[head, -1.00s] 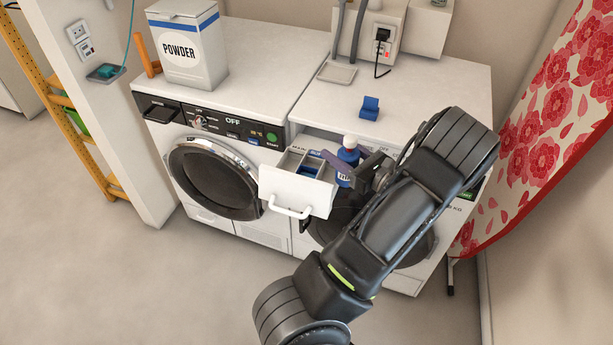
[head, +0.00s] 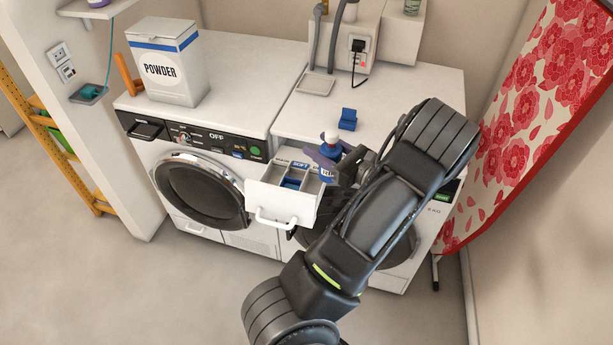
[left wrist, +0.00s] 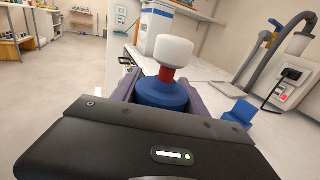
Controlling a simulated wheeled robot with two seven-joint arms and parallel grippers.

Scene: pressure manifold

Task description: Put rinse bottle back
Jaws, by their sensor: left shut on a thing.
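The rinse bottle (head: 327,174) is blue with a white cap, a red neck and a partly covered label. My left gripper (head: 336,164) is shut on it, with one finger on each side. In the left wrist view the bottle (left wrist: 163,93) stands between the fingers, cap upward; its lower part is hidden by the gripper body. In the head view the bottle is beside the right end of the open detergent drawer (head: 284,203). I cannot tell its exact height above it. My right gripper is not in view.
The drawer, with several compartments, juts out between the left washer (head: 203,190) and the right machine. A powder box (head: 165,68) stands on the left top. A small blue object (head: 348,119) and a shallow tray (head: 315,85) are on the right top. A floral cloth (head: 535,125) hangs at right.

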